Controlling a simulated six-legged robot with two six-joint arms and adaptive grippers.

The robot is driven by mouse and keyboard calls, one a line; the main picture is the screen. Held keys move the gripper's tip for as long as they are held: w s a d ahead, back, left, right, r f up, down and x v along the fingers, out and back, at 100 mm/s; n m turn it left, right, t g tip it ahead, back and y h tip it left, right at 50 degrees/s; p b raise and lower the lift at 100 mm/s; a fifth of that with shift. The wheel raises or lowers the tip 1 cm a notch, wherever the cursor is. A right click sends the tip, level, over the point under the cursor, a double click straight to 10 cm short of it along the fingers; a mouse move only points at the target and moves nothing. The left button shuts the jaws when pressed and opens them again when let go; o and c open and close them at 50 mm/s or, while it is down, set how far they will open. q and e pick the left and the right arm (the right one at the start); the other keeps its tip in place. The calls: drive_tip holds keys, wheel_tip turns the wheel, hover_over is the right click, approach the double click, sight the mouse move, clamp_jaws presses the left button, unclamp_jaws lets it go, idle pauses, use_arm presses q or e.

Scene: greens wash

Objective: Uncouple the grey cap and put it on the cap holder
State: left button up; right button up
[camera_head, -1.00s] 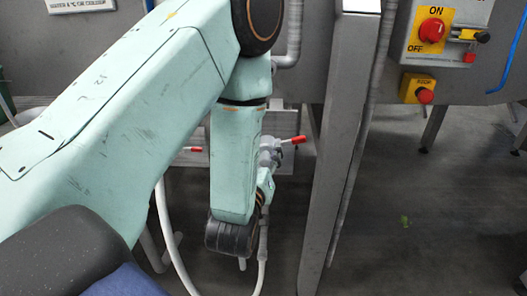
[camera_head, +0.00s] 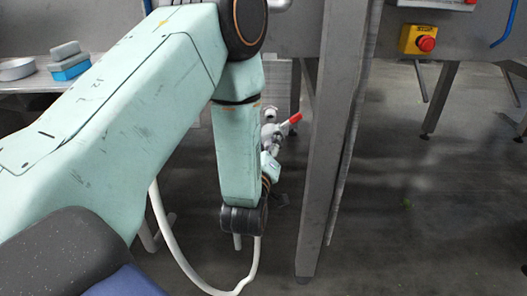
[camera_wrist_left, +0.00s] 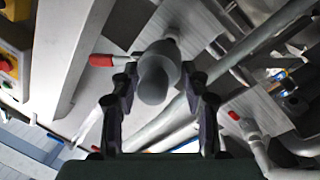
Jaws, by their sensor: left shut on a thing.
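In the left wrist view a rounded grey cap (camera_wrist_left: 153,84) sits between the two dark fingers of my left gripper (camera_wrist_left: 158,74), which is shut on it. Behind it is a grey fitting with a red-handled valve (camera_wrist_left: 103,60). I cannot tell whether the cap is still joined to this fitting. In the head view the valve's red handle (camera_head: 292,120) shows just right of my forearm, and my arm mostly hides the gripper and the cap. I cannot make out the cap holder. My right gripper is in neither view.
A steel post (camera_head: 325,150) stands just right of my left arm. A white hose (camera_head: 180,255) hangs below. Another red handle (camera_wrist_left: 235,116) shows in the wrist view. A yellow switch box (camera_head: 418,40) is at the upper right. A blue sponge (camera_head: 70,68) lies on a table at left.

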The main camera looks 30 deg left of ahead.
sight(269, 117)
use_arm(q)
drive_tip(key=shift+s+d+r, duration=0.15)
drive_tip(key=shift+s+r, duration=0.05)
drive_tip(key=shift+n, duration=0.4)
drive_tip(key=shift+w+a+f, duration=0.25)
drive_tip(key=shift+a+f, duration=0.1)
drive_tip(key=shift+a, duration=0.15)
drive_tip(key=shift+s+d+r, duration=0.1)
drive_tip(key=shift+d+r, duration=0.1)
drive_tip(key=shift+d, duration=0.1)
drive_tip(key=shift+w+a+f+n, duration=0.1)
drive_tip(key=shift+w+a+n, duration=0.2)
drive_tip(key=shift+w+a, duration=0.15)
drive_tip(key=shift+a+x, duration=0.25)
drive_tip(key=shift+x, duration=1.9)
drive_tip(key=shift+a+f+x, duration=0.15)
drive_tip(key=shift+x, duration=0.85)
drive_tip(key=shift+a+f+x, duration=0.2)
drive_tip(key=shift+x, duration=0.8)
drive_tip(key=shift+r, duration=0.1)
